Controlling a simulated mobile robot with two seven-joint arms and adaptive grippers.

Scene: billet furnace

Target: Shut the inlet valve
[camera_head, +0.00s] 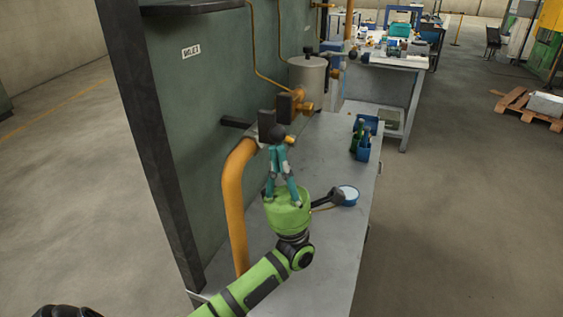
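The yellow inlet pipe (235,200) rises from the bench and bends toward the valve fittings beside the green cabinet wall. A dark boxy fitting (266,122) sits near its upper end, partly behind a dark rounded knob (277,133). A second brown fitting on yellow pipe (298,104) is farther back. My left gripper (279,149) has teal fingers on a green body and reaches up to the knob. Its tips overlap the knob in the picture; I cannot tell whether they touch or grip it. Which part is the valve handle is unclear. My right gripper is not recognisable.
A grey tank (307,82) stands behind the fittings. The cabinet wall (205,130) closes the left side.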

